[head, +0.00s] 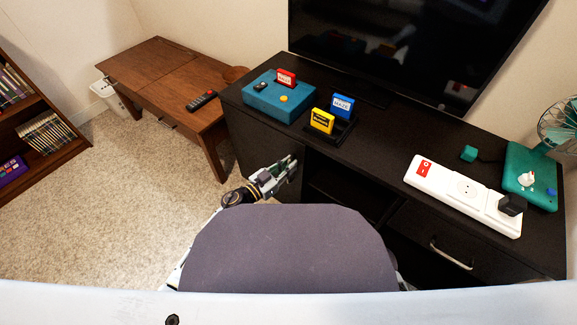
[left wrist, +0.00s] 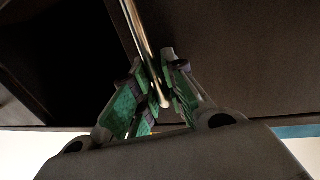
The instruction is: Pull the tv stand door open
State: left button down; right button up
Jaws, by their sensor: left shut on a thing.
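The black tv stand (head: 370,150) runs along the wall under a large screen. Its left door (head: 255,145) is a dark panel at the left end, partly hidden behind my gripper. My left gripper (head: 288,170) is at the right side of this door, by the open middle shelf. In the left wrist view, my left gripper (left wrist: 160,90) is shut on a long metal door handle (left wrist: 146,40), with green-padded fingers on both sides of the bar. The dark door panel also shows in the left wrist view (left wrist: 230,55). I cannot tell whether the door stands slightly ajar.
A wooden table (head: 150,75) with a remote (head: 201,100) stands to the left of the stand. A teal console (head: 275,100), game cartridges (head: 322,121) and a white power strip (head: 465,195) lie on top. Carpet (head: 100,190) is clear at the left.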

pick_arm(q)
jog(key=shift+s, duration=0.25)
pick_arm(e)
jog(key=shift+r, duration=0.1)
